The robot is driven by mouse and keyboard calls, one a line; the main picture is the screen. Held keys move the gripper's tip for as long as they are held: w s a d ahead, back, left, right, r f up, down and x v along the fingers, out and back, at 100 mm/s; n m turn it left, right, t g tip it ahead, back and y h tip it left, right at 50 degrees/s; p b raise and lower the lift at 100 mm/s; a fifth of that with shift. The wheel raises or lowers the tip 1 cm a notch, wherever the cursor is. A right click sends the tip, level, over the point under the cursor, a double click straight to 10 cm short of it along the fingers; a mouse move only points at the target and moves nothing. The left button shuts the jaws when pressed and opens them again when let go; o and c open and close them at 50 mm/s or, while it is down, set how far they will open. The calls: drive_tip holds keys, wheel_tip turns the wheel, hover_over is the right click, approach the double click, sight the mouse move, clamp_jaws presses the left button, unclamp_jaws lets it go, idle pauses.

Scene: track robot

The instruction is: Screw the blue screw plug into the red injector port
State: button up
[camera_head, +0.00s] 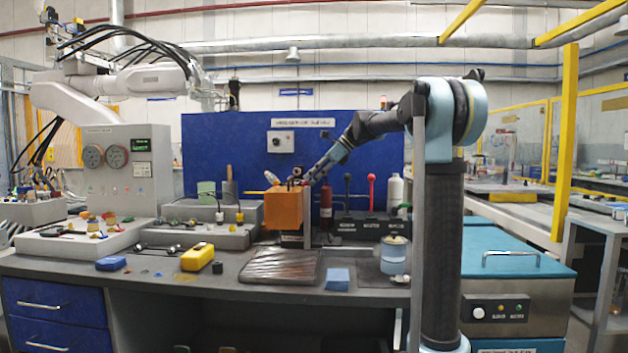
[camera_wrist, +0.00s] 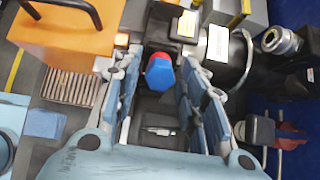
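A blue piece (camera_wrist: 160,78), apparently the screw plug, shows in the wrist view, with a red part (camera_wrist: 158,58), apparently the injector port, right against its far side. I cannot tell whether the plug is seated in it. My gripper (camera_wrist: 161,62) has its two fingers apart, one on each side of the blue and red pieces. A small gap shows at the left finger; contact on the right is unclear. In the head view my gripper (camera_head: 292,182) is above and behind the orange box (camera_head: 283,212), and the plug and port are too small to make out.
In the wrist view the orange box (camera_wrist: 65,35) with a black handle stands close left of my fingers, and a black cylinder (camera_wrist: 230,62) close right. On the bench are a ribbed brown mat (camera_head: 280,267), a blue block (camera_head: 338,279) and a yellow case (camera_head: 197,257).

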idle(0.3)
drive_tip(key=n, duration=0.6)
drive_tip(key=shift+n, duration=0.4)
drive_tip(key=n, duration=0.5)
drive_tip(key=shift+n, duration=0.9)
drive_tip(key=n, duration=1)
